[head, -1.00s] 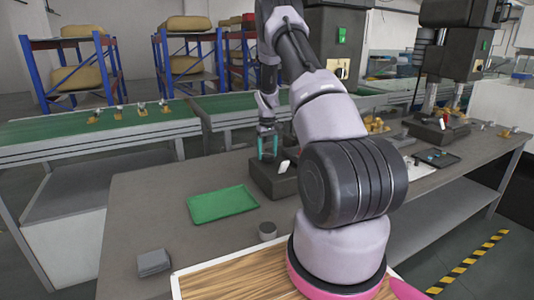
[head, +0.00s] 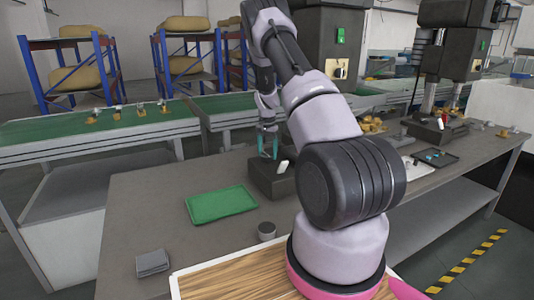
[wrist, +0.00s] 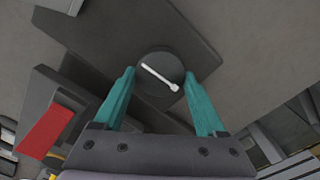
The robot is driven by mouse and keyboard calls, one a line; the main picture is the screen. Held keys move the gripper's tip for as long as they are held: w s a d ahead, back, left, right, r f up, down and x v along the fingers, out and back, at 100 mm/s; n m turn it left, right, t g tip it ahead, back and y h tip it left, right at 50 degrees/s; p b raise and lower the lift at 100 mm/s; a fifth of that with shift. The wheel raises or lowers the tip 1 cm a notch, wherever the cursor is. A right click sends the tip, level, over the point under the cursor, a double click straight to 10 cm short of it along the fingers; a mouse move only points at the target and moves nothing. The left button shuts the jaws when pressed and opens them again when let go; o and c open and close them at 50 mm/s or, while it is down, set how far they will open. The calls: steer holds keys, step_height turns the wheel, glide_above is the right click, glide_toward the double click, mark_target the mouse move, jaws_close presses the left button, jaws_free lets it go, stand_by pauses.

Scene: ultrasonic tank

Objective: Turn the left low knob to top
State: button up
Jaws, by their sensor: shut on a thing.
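The round dark knob (wrist: 154,85) shows in the wrist view, with a white pointer line slanting from upper left to lower right. My gripper (wrist: 160,74) has its two teal fingers on either side of the knob, shut on it. In the head view my gripper (head: 267,146) points down at the dark box (head: 270,183) on the bench. The knob cannot be made out in the head view. I cannot tell from these frames which way is the knob's top mark.
A white piece (head: 282,167) stands on the dark box. A red part (wrist: 45,131) shows at lower left in the wrist view.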

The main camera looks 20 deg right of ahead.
mark_target(268, 154)
steer(key=m, duration=0.6)
steer(key=shift+s, duration=0.15)
steer(key=shift+m, duration=0.3)
steer(key=o, duration=1.3)
steer(key=shift+r, duration=0.1)
step_height(268, 154, up, 11)
steer(key=shift+f, duration=0.2)
